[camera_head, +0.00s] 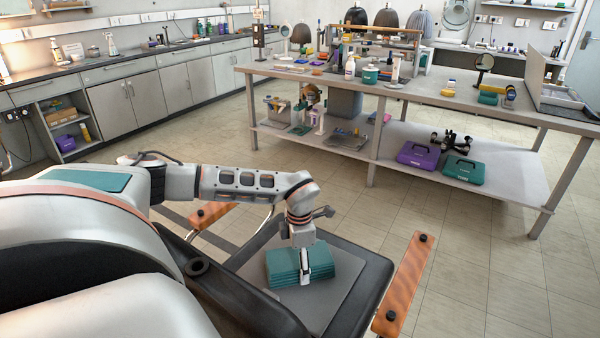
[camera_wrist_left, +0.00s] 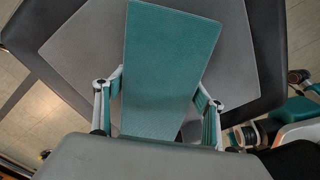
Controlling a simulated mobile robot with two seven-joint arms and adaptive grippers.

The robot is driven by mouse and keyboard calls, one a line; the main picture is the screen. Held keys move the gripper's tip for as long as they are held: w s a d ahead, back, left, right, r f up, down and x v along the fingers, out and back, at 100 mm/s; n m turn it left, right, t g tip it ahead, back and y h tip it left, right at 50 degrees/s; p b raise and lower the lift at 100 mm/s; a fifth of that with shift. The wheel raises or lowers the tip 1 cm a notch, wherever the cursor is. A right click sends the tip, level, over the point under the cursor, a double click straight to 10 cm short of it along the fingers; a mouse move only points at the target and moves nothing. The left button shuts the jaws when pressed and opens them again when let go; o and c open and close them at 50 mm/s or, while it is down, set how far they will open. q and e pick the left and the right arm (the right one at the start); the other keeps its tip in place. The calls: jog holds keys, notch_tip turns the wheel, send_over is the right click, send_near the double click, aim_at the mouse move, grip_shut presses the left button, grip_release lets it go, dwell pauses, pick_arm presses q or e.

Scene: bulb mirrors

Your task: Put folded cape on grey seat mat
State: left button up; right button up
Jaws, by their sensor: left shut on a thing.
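The folded cape (camera_head: 283,268) is a teal, layered block over the grey seat mat (camera_head: 345,272) on the dark chair seat. My left gripper (camera_head: 304,277) comes down from above and is shut on the cape, one finger showing on its near side. In the left wrist view the cape (camera_wrist_left: 168,70) lies between the two fingers (camera_wrist_left: 158,112), with the grey mat (camera_wrist_left: 88,55) beneath and around it. I cannot tell whether the cape touches the mat or hangs just above it. My right gripper is not in view.
The chair has orange armrests (camera_head: 408,283) on both sides, close to the seat. A long grey table (camera_head: 420,90) with bottles and tools stands beyond. A purple case (camera_head: 425,156) and a teal case (camera_head: 463,170) lie on its lower shelf. The tiled floor at right is clear.

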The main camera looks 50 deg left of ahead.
pick_arm(q)
jog(key=o, duration=1.2)
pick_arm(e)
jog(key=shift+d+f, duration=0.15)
pick_arm(q)
notch_tip(320, 180, up, 5)
jog(key=shift+w+r+p, duration=0.1)
jog(key=shift+w+p, duration=0.05)
jog(key=shift+p, duration=0.5)
notch_tip(320, 180, up, 6)
jog(key=shift+f+p, duration=0.1)
jog(key=shift+p, duration=0.6)
jog(key=shift+r, duration=0.55)
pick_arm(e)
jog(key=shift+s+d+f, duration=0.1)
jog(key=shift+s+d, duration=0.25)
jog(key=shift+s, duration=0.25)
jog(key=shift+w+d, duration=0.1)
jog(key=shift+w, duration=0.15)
